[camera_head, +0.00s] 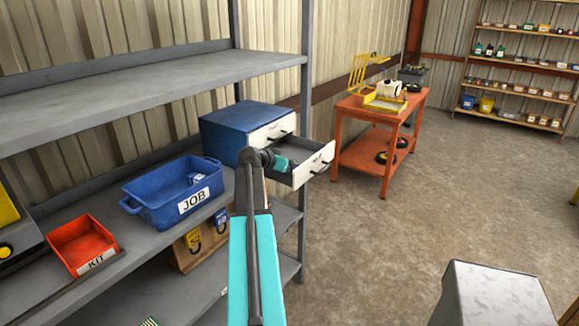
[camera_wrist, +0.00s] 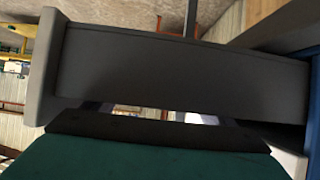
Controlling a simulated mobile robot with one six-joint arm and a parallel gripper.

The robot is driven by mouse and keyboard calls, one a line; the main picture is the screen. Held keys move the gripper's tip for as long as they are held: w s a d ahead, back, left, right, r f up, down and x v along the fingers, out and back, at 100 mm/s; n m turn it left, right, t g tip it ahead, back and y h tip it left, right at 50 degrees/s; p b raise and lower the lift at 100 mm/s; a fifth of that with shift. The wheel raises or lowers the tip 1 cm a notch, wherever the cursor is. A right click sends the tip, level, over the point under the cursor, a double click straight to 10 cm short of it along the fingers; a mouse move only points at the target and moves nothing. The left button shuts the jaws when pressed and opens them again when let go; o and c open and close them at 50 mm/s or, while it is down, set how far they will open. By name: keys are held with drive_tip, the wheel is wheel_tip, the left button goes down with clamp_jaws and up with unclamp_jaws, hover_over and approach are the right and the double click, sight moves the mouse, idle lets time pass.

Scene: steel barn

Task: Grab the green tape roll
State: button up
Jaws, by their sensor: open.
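I cannot make out a green tape roll in either view. My gripper (camera_head: 284,164) is at the open lower drawer (camera_head: 313,168) of the blue cabinet (camera_head: 227,130), and my wrist hides part of the drawer's inside. In the wrist view a dark grey drawer wall (camera_wrist: 180,70) fills the middle, close to the camera. The dark green body of my gripper fills the bottom there, and its fingers are mostly hidden. I see nothing held between them.
A blue JOB bin (camera_head: 172,193) and a red KIT bin (camera_head: 82,243) stand on the grey shelf (camera_head: 110,285) left of my arm. An orange cart (camera_head: 383,110) stands beyond the drawer. The concrete floor at right is mostly clear, with a grey box (camera_head: 492,293) in front.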

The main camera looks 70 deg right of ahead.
idle(0.4)
drive_tip(key=c, duration=1.1)
drive_tip(key=shift+r, duration=0.2)
drive_tip(key=shift+c, duration=0.2)
wheel_tip(320, 180, up, 10)
drive_tip(key=b, duration=0.2)
drive_tip(key=shift+f+b, duration=0.2)
drive_tip(key=shift+b, duration=0.1)
